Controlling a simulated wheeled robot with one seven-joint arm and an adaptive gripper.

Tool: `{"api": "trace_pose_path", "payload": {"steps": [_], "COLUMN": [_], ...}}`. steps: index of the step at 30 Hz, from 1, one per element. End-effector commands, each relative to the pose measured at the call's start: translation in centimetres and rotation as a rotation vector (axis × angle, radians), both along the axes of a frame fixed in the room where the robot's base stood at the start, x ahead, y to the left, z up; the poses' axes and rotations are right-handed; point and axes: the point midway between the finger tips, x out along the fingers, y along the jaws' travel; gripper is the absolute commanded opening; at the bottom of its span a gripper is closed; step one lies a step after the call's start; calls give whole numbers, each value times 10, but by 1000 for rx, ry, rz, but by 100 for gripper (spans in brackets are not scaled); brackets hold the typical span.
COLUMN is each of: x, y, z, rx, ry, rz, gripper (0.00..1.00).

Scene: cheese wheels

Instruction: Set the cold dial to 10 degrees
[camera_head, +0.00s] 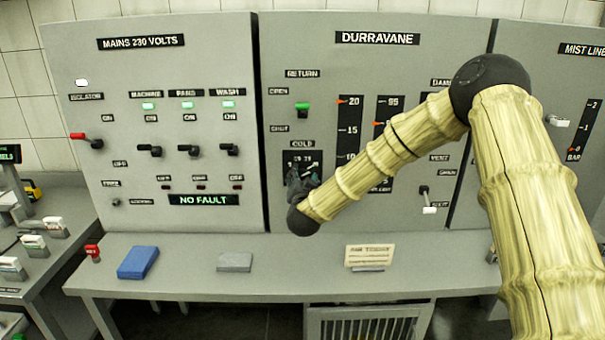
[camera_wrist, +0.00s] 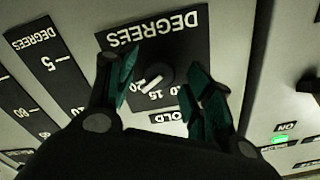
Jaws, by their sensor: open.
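The cold dial is a dark round knob on a black plate under a COLD label. In the wrist view the knob (camera_wrist: 156,77) appears upside down, with a white pointer aimed at the lower left, near the 15 to 20 side of its scale. The exact reading is hard to tell. In the head view the dial plate (camera_head: 290,157) is partly hidden by my gripper. My gripper (camera_head: 300,183) is in front of the plate's lower part. In the wrist view my gripper (camera_wrist: 163,65) is open, with its teal-padded fingers on either side of the knob; contact cannot be told.
A green-tipped RETURN lever (camera_head: 302,108) is above the dial, and upright gauges (camera_head: 349,125) stand to its right. A switch panel (camera_head: 165,60) is to the left. The desk below holds a blue book (camera_head: 138,262), a grey block (camera_head: 235,262) and a card (camera_head: 369,255).

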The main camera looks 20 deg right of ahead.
Motion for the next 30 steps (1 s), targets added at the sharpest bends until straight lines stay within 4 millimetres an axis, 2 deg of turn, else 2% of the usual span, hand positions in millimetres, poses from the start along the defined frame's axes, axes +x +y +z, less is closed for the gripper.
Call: {"api": "trace_pose_path", "payload": {"steps": [6, 14, 17, 22, 30], "x": [11, 12, 12, 12, 12], "y": [-4, -4, -4, -4, -3], "z": [0, 0, 0, 0, 0], "rx": [0, 0, 0, 0, -16], "ry": [-1, 0, 0, 0, 4], "rz": [-1, 0, 0, 0, 1], "gripper": [52, 52, 37, 7, 7]}}
